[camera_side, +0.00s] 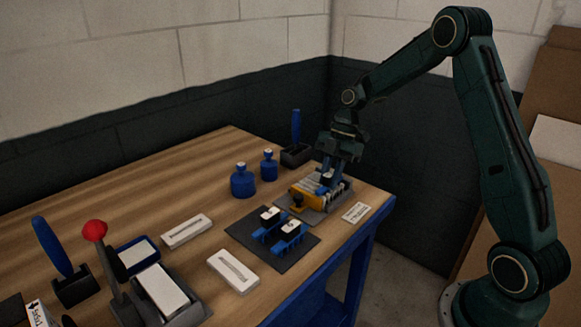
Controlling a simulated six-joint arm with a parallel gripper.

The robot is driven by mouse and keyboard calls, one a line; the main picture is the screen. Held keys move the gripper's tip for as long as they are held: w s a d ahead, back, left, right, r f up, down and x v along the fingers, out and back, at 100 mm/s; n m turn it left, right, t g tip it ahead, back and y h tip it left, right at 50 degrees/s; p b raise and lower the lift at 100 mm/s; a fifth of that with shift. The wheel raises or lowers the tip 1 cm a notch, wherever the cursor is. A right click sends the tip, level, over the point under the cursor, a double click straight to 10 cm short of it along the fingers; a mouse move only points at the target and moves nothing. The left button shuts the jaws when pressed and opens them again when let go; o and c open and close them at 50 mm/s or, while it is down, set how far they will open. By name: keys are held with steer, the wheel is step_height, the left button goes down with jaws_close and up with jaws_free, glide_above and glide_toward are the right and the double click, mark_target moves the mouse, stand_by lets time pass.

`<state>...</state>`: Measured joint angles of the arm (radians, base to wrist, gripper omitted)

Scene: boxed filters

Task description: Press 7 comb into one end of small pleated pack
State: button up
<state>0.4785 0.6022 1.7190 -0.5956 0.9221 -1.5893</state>
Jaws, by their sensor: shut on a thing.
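My gripper (336,172) is at the far right of the bench, low over a grey fixture (311,216). It is shut on a blue comb (326,182) with a pale label on top; its number is too small to read. The small white pleated pack (339,193) seems to sit in the fixture, beside an orange clamp (302,193). The comb is at the pack, but I cannot tell how far it is pressed in. Two more blue combs (265,229) (290,236) with white numbered tops lie on a dark mat (277,262).
White slotted blocks (187,231) (233,271) and a red-knobbed lever (95,231) are nearer. Bare wood lies back left.

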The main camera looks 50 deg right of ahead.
steer(key=shift+f, duration=0.6)
stand_by(1.3)
steer(key=shift+r, duration=0.15)
steer(key=shift+r, duration=3.5)
